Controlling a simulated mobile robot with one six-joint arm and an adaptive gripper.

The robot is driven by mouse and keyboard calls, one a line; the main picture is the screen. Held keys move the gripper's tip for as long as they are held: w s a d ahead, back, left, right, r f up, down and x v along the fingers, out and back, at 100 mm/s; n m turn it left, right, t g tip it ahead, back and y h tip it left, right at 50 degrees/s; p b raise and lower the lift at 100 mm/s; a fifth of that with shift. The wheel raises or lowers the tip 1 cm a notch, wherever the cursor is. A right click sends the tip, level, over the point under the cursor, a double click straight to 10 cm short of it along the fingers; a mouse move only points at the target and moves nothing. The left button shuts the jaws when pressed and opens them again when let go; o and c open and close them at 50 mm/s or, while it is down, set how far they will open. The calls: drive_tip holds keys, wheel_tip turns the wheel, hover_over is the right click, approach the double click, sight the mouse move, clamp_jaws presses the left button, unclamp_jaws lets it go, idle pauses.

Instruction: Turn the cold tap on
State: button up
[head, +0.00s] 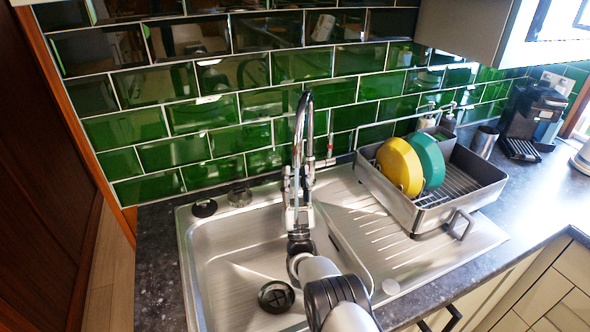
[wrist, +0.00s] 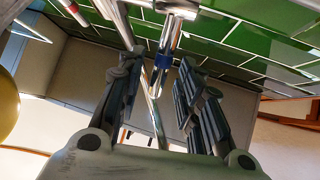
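The chrome tap (head: 309,110) with a tall curved spout stands behind the sink. Its red-banded lever (head: 330,146) points up at the right in the head view, and a red band also shows at the top left of the wrist view (wrist: 72,8). The blue-banded cold lever (wrist: 163,62) shows in the wrist view between my two fingers. In the head view it is hidden or not distinguishable behind the spout and my gripper. My gripper (wrist: 158,68) is open, with a finger on each side of that lever; I cannot tell whether either touches it.
A steel sink (head: 215,262) lies under my arm, with a ribbed drainer (head: 375,225) to its right. A dish rack (head: 400,200) holds a yellow plate (head: 399,168) and a teal plate (head: 428,160). Green tiles (head: 200,115) close off the back. A coffee machine (head: 535,112) stands far right.

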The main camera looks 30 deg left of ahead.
drive_tip(key=shift+v, duration=2.6)
drive_tip(key=shift+c, duration=0.2)
